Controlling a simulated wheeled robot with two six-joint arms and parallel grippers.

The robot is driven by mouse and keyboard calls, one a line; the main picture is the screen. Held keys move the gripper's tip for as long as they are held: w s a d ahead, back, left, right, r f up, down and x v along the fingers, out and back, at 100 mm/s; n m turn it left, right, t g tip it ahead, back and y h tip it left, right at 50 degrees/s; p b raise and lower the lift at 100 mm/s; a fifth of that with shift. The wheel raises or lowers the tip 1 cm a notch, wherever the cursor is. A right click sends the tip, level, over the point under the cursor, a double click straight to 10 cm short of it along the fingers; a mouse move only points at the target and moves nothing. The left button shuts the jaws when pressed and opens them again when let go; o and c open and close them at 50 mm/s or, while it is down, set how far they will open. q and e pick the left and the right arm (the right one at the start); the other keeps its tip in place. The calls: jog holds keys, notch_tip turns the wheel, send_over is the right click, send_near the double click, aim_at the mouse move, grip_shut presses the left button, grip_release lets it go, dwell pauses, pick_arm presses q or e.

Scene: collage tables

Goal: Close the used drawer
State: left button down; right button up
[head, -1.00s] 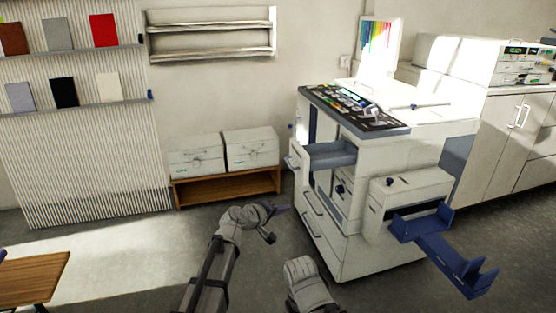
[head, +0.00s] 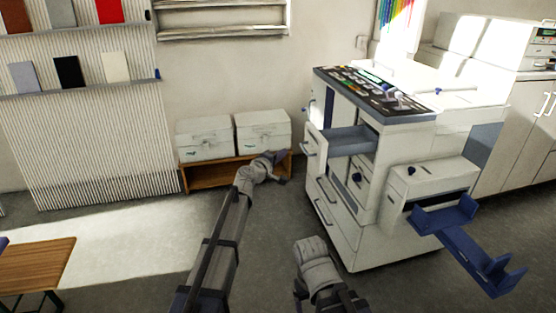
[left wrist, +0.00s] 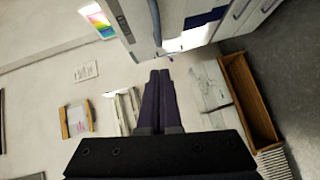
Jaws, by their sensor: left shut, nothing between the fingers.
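A drawer (head: 345,141) with a grey-blue inside and a white front with a handle stands pulled out of the upper left part of the white machine (head: 366,225). The drawer's white front (left wrist: 137,22) and handle also show at the top of the left wrist view. My left gripper (head: 281,160) is shut and empty, left of the drawer front and apart from it. Its dark fingers (left wrist: 159,77) lie together in the left wrist view. A part of my right arm shows low in the head view, but its gripper does not.
Two white boxes stand on a low wooden shelf (head: 212,176) behind my left gripper. Blue trays (head: 447,217) jut out from the machine's right side. A wooden table (head: 32,262) is at the lower left. Grey floor is clear left of the machine.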

pick_arm(q)
jog(key=w+d+f+b, duration=0.1)
jog(key=w+d, duration=0.3)
jog(key=d, duration=0.1)
jog(key=shift+w+d+f, duration=0.2)
jog(key=shift+w+d, duration=0.05)
jog(key=shift+w, duration=0.15)
pick_arm(e)
jog(key=shift+f, duration=0.7)
